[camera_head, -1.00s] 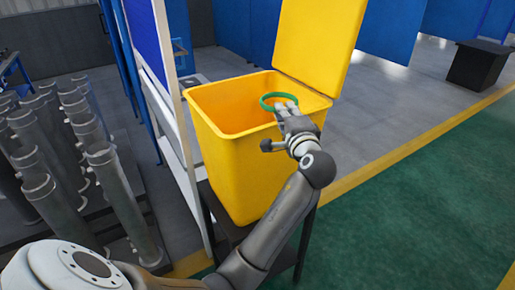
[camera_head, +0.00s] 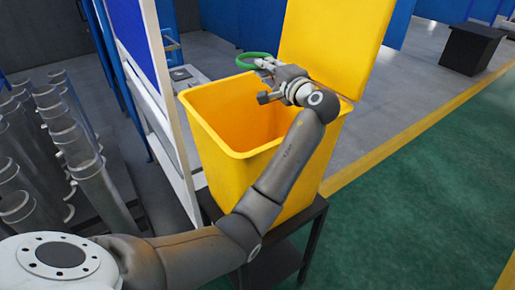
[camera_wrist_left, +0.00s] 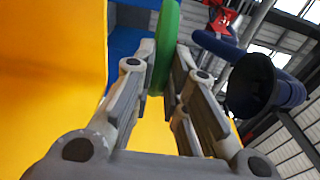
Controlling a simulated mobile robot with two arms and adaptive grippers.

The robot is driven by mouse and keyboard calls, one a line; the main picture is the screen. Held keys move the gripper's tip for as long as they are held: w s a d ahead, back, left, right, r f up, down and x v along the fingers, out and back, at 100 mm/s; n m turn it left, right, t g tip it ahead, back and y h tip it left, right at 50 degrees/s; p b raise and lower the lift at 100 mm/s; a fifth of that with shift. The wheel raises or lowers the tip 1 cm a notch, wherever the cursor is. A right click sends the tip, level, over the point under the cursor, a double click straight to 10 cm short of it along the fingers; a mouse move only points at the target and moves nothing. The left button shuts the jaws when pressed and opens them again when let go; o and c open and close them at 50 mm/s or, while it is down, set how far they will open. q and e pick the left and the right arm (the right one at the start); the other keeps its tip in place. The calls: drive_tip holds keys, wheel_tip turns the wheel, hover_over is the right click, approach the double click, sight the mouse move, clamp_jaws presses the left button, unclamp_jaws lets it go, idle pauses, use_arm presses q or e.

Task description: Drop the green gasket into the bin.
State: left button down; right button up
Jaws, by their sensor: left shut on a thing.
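The green gasket (camera_head: 250,60) is a thin ring. In the head view it shows above the far rim of the yellow bin (camera_head: 205,140), at the tip of my left gripper (camera_head: 265,66). My left gripper is shut on the ring's edge; in the left wrist view the green gasket (camera_wrist_left: 166,40) stands between the two fingers (camera_wrist_left: 160,85). The bin's yellow lid (camera_head: 335,45) is open and tilted back, close to the gripper. Part of the bin's right side is hidden by my left arm. My right gripper is not in view.
The bin stands on a dark stand (camera_head: 285,245). A white-framed blue panel (camera_head: 150,90) is just left of the bin. Several grey flanged pipes (camera_head: 85,165) stand farther left. Green floor to the right is clear.

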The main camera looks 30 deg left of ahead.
use_arm(q)
drive_tip(key=f, duration=0.1)
drive_tip(key=d+f, duration=0.1)
drive_tip(key=f, duration=0.3)
drive_tip(key=shift+s+d+f, duration=0.15)
drive_tip(key=shift+s+d, duration=0.05)
drive_tip(key=shift+s, duration=0.1)
drive_tip(key=c, duration=1.8)
unclamp_jaws()
drive_tip(key=o, duration=0.4)
drive_tip(key=shift+w+a+f, duration=0.1)
drive_tip(key=shift+a, duration=0.05)
drive_tip(key=shift+o, duration=0.2)
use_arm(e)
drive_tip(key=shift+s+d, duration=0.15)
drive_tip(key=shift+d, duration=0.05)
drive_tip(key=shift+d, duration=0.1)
use_arm(q)
drive_tip(key=v, duration=1.2)
